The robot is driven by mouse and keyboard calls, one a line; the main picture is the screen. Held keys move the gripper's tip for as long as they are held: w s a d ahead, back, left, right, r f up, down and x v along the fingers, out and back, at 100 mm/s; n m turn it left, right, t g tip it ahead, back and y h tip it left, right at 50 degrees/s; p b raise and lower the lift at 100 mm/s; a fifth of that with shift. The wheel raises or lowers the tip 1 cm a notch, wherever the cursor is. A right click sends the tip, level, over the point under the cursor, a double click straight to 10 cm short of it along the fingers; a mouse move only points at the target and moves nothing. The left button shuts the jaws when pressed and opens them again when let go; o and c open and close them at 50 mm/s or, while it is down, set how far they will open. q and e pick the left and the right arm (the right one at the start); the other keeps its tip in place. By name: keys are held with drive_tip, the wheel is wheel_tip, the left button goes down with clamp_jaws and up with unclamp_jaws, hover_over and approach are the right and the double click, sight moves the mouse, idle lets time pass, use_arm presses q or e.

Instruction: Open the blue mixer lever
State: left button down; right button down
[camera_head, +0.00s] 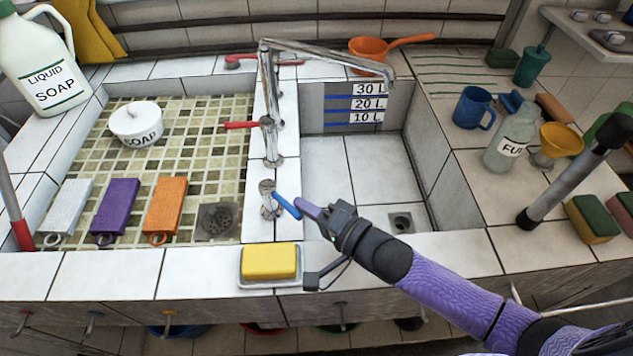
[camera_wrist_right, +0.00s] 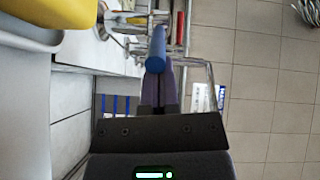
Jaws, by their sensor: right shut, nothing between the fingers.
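The blue mixer lever (camera_head: 287,205) sticks out to the lower right from a small chrome mixer body (camera_head: 268,196) on the tiled divider between the two basins. My right gripper (camera_head: 306,208) comes in from the right, with its purple fingers shut and empty. Its fingertips are at the lever's free end; I cannot tell whether they touch. In the right wrist view the lever's round blue end (camera_wrist_right: 156,68) shows just before the purple fingers (camera_wrist_right: 161,92) and hides their tips. My left gripper is not in view.
A red lever (camera_head: 241,125) and a tall chrome faucet (camera_head: 270,85) stand farther back on the divider. A yellow sponge (camera_head: 269,262) lies in a dish below the mixer. The right basin (camera_head: 350,165) is empty. Bottles and a blue mug (camera_head: 472,108) stand at right.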

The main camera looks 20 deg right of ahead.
sight(277, 201)
drive_tip(key=shift+s+a+r+m+t+h+p, duration=0.1)
drive_tip(key=shift+s+a+m+t+h+p, duration=0.2)
drive_tip(key=shift+m+t+h, duration=0.2)
drive_tip(key=shift+s+a+r+m+t+h+p, duration=0.1)
drive_tip(key=shift+a+m+t+h+p, duration=0.1)
drive_tip(key=shift+m+t+h+p, duration=0.3)
drive_tip(key=h, duration=0.1)
drive_tip(key=a+m+h, duration=0.1)
drive_tip(key=shift+s+a+f+m+t+h+p, duration=0.1)
drive_tip(key=shift+s+f+m+t+h+p, duration=0.05)
drive_tip(key=shift+s+m+t+h+p, duration=0.2)
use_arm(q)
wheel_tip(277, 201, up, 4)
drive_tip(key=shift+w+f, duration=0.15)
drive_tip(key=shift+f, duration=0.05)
use_arm(e)
drive_tip(key=shift+a, duration=0.3)
drive_tip(key=shift+s+a+f, duration=0.1)
drive_tip(key=shift+a, duration=0.05)
use_arm(q)
drive_tip(key=shift+p, duration=0.3)
